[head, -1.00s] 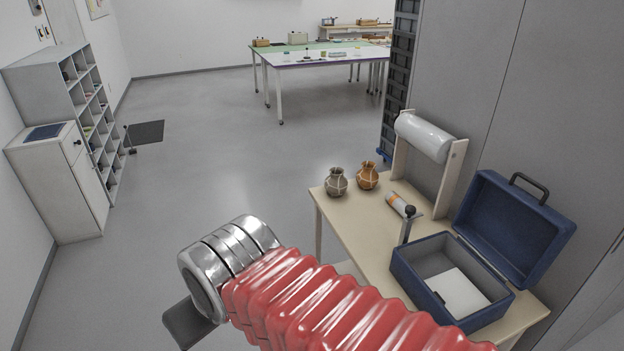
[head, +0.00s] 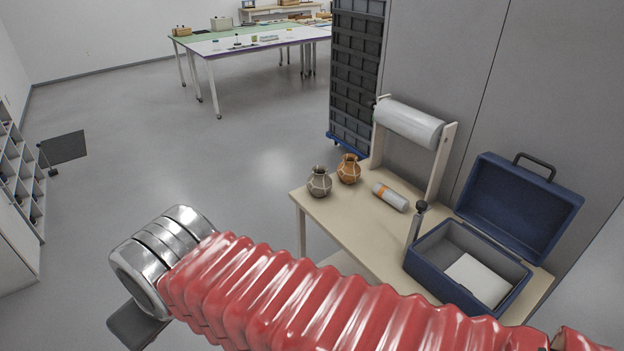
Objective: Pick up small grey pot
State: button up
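The small grey pot (head: 319,183) stands upright near the far left corner of the beige table (head: 345,225) in the head view. An orange-brown pot (head: 349,170) stands just behind it to the right. My arm, in a red ribbed sleeve with a metal collar, crosses the bottom of the view, left of and nearer than the table. A dark part shows below the collar, but no gripper fingers can be made out. The grey pot is in plain view and nothing of mine touches it.
An orange-and-white cylinder (head: 390,197) lies on the table. An open blue case (head: 470,268) stands at its near right end. A roll of clear wrap (head: 409,124) on a wooden stand rises at the back. Open floor (head: 180,150) lies to the left.

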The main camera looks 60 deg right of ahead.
aim_at(318, 185)
jog(key=z, duration=0.35)
jog(key=i, duration=0.65)
jog(key=z, duration=0.75)
jog(key=i, duration=0.5)
jog(key=z, duration=0.35)
